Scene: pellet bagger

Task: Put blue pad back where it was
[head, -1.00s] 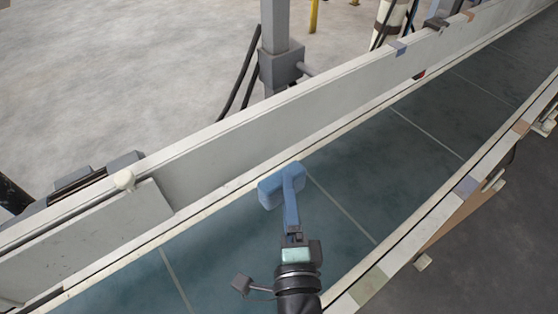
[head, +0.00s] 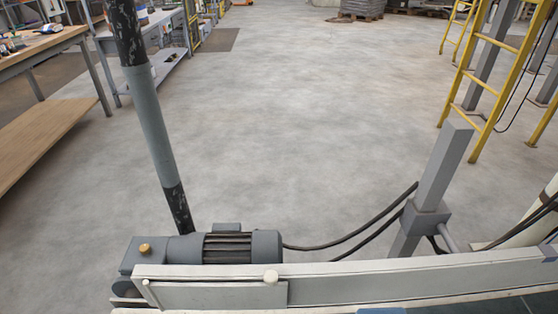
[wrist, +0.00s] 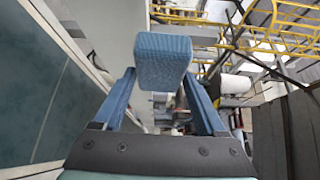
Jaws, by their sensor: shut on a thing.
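The blue pad (wrist: 162,62) is a textured blue block in the wrist view, held between the tips of my gripper's two blue fingers (wrist: 163,80). My gripper is shut on it. The dark teal conveyor belt (wrist: 35,105) runs along the left of the wrist view, and a strip of it shows at the bottom right of the head view (head: 500,306). In the head view only a blue sliver (head: 381,311) shows at the bottom edge; I cannot tell whether it is pad or finger. The rest of my gripper is out of that view.
The conveyor's pale side rail (head: 420,268) crosses the bottom of the head view. A grey motor (head: 235,246) and a grey post (head: 440,170) with cables stand behind it. A wooden workbench (head: 45,42) is at upper left, a yellow ladder (head: 490,70) at right. Open floor lies between.

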